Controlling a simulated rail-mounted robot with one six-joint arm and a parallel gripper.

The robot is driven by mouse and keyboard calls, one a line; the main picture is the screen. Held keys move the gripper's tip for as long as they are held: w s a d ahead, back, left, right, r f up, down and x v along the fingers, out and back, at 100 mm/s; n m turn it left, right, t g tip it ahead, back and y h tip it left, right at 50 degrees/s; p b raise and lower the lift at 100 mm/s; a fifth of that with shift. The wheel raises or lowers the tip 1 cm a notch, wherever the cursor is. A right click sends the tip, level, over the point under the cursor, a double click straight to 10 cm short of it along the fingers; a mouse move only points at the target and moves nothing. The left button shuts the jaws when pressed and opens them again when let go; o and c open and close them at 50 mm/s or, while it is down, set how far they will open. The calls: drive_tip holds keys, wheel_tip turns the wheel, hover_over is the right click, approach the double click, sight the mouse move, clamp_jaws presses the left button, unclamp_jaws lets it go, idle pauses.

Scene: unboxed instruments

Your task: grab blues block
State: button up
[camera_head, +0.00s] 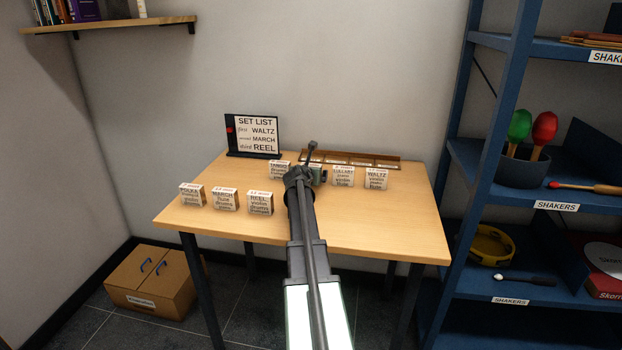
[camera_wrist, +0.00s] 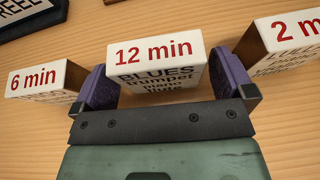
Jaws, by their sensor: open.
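The blues block (camera_wrist: 155,58) is a white-faced block with brown sides, marked "12 min" on top and "BLUES" on its front in the wrist view. It stands on the wooden table. My gripper (camera_wrist: 165,82) is open, with one purple finger at the block's left side and the other at its right. Small gaps seem to show, and I cannot tell whether either finger touches. In the head view my gripper (camera_head: 305,178) is at the middle of the back row and hides the blues block.
Close neighbours are a "6 min" block (camera_wrist: 35,80) on the left and the lullaby block (camera_head: 343,176) on the right. The waltz block (camera_head: 376,178) stands further right. A tray (camera_head: 385,162) and set list sign (camera_head: 256,136) are behind. Several blocks line the front left.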

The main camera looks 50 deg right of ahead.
sight(311, 164)
drive_tip(key=shift+x, duration=0.85)
drive_tip(key=shift+a, duration=0.15)
drive_tip(key=c, duration=0.9)
drive_tip(key=shift+o, duration=0.2)
wheel_tip(311, 164, up, 20)
drive_tip(key=p, duration=2)
